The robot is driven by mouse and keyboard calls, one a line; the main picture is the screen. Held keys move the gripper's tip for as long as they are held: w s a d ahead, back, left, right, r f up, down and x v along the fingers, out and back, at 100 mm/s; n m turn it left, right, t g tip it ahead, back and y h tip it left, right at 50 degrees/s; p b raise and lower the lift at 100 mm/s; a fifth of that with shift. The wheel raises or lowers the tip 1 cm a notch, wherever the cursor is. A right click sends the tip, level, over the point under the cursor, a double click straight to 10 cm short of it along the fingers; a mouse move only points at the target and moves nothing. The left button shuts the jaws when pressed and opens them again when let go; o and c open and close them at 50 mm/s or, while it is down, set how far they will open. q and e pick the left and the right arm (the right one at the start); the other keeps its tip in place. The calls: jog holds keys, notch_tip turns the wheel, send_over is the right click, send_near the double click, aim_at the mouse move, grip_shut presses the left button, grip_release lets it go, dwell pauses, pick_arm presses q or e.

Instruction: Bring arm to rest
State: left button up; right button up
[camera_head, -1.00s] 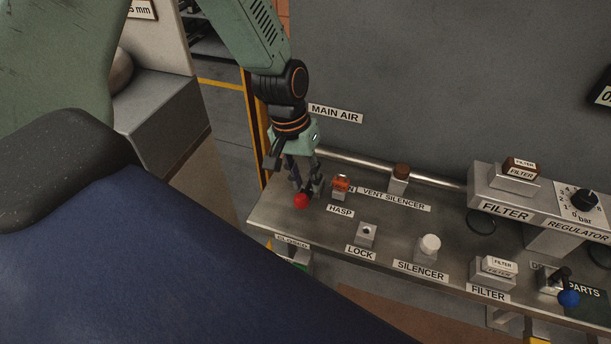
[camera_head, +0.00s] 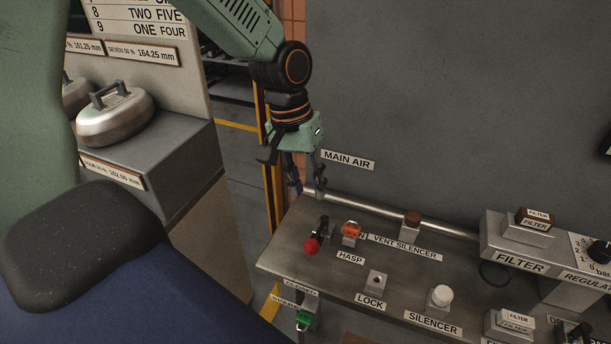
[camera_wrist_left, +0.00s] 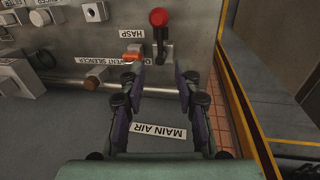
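My left gripper (camera_head: 309,190) points down above the back left corner of the grey bench, below the MAIN AIR label. Its fingers are apart with nothing between them. My right gripper is not in view.
The bench (camera_head: 285,250) carries an orange hasp piece (camera_head: 351,229), a vent silencer (camera_head: 412,221), a lock block (camera_head: 376,282) and a white-topped silencer (camera_head: 439,297). A pipe (camera_head: 395,216) runs along its back, near the grey wall (camera_head: 450,90). A curling stone (camera_head: 115,117) sits at the left.

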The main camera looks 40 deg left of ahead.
pick_arm(q)
jog(key=shift+a+r, duration=0.2)
jog(key=shift+r, duration=0.5)
